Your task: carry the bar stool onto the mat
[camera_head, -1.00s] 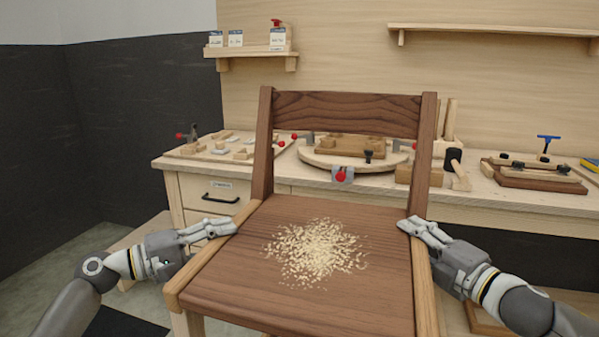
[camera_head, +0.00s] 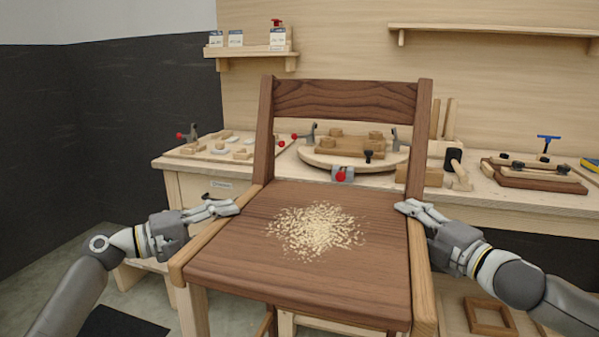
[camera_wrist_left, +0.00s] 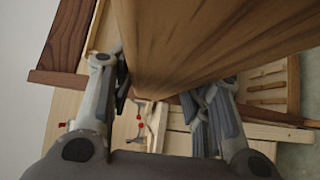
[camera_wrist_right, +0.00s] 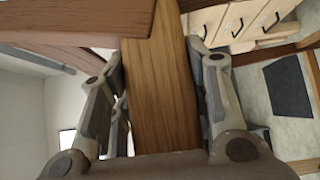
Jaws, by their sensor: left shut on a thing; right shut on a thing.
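The bar stool (camera_head: 240,255) has a dark brown seat and backrest, paler side rails, and pale wood shavings (camera_head: 318,230) on the seat. It stands upright in front of me; its feet are out of view. My left gripper (camera_head: 228,208) is shut on the left side rail, seen between its fingers in the left wrist view (camera_wrist_left: 185,40). My right gripper (camera_head: 408,208) is shut on the right side rail, which also shows in the right wrist view (camera_wrist_right: 160,95). A dark mat (camera_head: 122,322) lies on the floor at lower left, partly cut off.
Behind the stool is a workbench (camera_head: 510,200) with a round turntable (camera_head: 312,158), clamps, a mallet (camera_head: 454,165) and wooden jigs. A wall shelf (camera_head: 250,60) holds small boxes. Wooden frames (camera_head: 490,315) lie low at right. Floor is open at lower left.

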